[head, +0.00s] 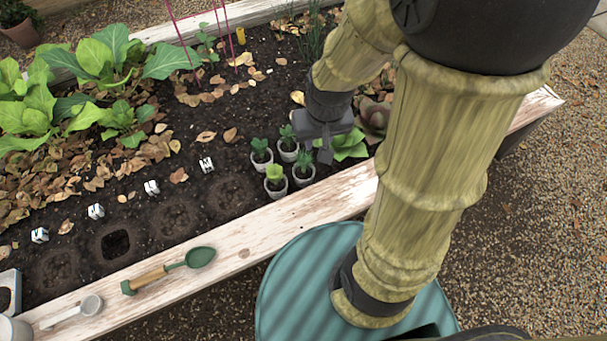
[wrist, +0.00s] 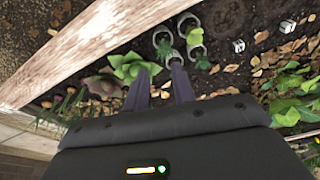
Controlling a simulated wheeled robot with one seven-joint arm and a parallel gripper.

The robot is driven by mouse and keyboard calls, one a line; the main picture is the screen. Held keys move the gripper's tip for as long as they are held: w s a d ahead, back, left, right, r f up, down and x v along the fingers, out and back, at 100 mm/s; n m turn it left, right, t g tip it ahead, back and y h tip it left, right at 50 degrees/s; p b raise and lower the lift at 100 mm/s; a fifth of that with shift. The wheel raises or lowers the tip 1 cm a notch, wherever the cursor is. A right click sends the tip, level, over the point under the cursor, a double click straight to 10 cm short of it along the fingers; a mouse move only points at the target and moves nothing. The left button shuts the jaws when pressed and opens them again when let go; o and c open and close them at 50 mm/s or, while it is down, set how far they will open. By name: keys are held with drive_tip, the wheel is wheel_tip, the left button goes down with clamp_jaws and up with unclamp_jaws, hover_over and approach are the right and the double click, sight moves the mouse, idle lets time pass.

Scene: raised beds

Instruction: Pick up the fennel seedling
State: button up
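Several small potted seedlings stand clustered on the soil by the bed's front edge in the head view. One is light green and broad-leaved (head: 274,173); darker green ones stand behind it on the left (head: 260,147), at the back (head: 287,134) and on the right (head: 304,163). I cannot tell which is the fennel seedling. My gripper (head: 325,152) is above the soil just right of the pots, pointing down. In the wrist view my gripper (wrist: 160,82) has its two fingers apart with nothing held. The pots (wrist: 172,57) lie just beyond the right fingertip.
A leafy green plant (head: 347,146) grows right of the pots, close to my gripper. The white wooden bed edge (head: 310,205) runs along the front, with a green trowel (head: 199,257) on it. White marker blocks (head: 206,164) and dug hollows lie left. Large leafy plants (head: 105,55) fill the back left.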

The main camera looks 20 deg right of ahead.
drive_tip(key=w+f+m+g, duration=0.1)
drive_tip(key=w+f+m, duration=0.1)
drive_tip(key=w+f, duration=0.3)
drive_tip(key=m+g+p, duration=0.1)
drive_tip(key=m+p, duration=0.1)
hover_over(304, 163)
wheel_tip(304, 163, down, 7)
drive_tip(key=shift+d+r, duration=0.15)
drive_tip(key=shift+w+b, duration=0.2)
drive_tip(key=shift+b, duration=0.1)
drive_tip(key=f+b, duration=0.2)
drive_tip(key=f, duration=0.3)
drive_tip(key=f+b, duration=0.2)
drive_tip(key=f, duration=0.4)
drive_tip(key=shift+s+f, duration=0.2)
drive_tip(key=shift+f, duration=0.4)
drive_tip(key=shift+b, duration=0.3)
drive_tip(key=f+b, duration=0.2)
drive_tip(key=f, duration=0.3)
drive_tip(key=shift+a+f+b, duration=0.15)
drive_tip(key=shift+a+b, duration=0.05)
drive_tip(key=shift+b, duration=0.2)
